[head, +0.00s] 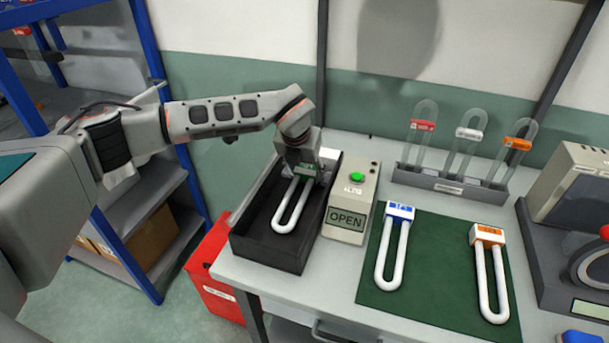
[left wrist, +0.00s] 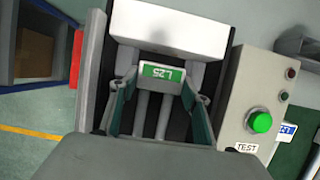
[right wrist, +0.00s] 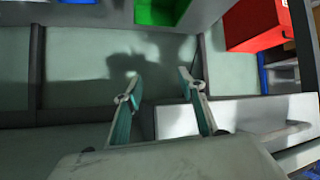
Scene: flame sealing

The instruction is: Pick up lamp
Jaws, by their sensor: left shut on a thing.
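A U-shaped white lamp with a green-labelled base (head: 289,213) is in the long black tray (head: 262,252) at the left of the table. My left gripper (head: 303,170) reaches down from above and is shut on its base. In the left wrist view the fingers stand on both sides of the green label (left wrist: 162,73), which reads L25. I cannot tell whether the lamp touches the tray floor. A blue-labelled lamp (head: 381,268) and an orange-labelled lamp (head: 482,277) lie on the green mat (head: 436,270). My right gripper (right wrist: 160,86) is open and empty.
A tester box (head: 350,205) with a green button and an OPEN sign stands right beside the tray. A rack (head: 447,184) of glass tubes is at the back. A grey machine (head: 560,190) is at the right. A red bin (head: 213,270) stands below the table's left edge.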

